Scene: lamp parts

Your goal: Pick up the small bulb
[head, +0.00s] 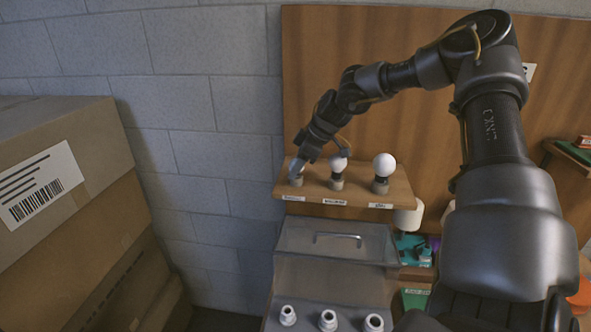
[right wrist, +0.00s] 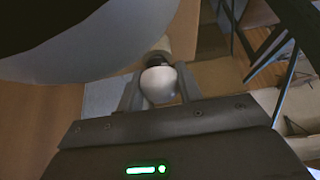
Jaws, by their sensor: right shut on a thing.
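My right gripper (head: 299,165) reaches down to the left end of a wooden shelf (head: 358,197). It is shut on the small bulb (right wrist: 157,86), whose white globe and dark neck show between the fingers in the right wrist view. In the head view the gripper mostly hides this bulb, above a grey holder (head: 296,180). I cannot tell whether the bulb still touches the holder. A middle bulb (head: 338,163) and a larger bulb (head: 384,164) stand upright in holders to the right. My left gripper is not in view.
Below the shelf is a grey case (head: 330,243) with a handle, with several white sockets (head: 328,319) in front. Cardboard boxes (head: 70,190) stack at the left. A white lampshade (head: 408,217) is right of the case. A large pale rounded surface crowds the wrist view's upper left.

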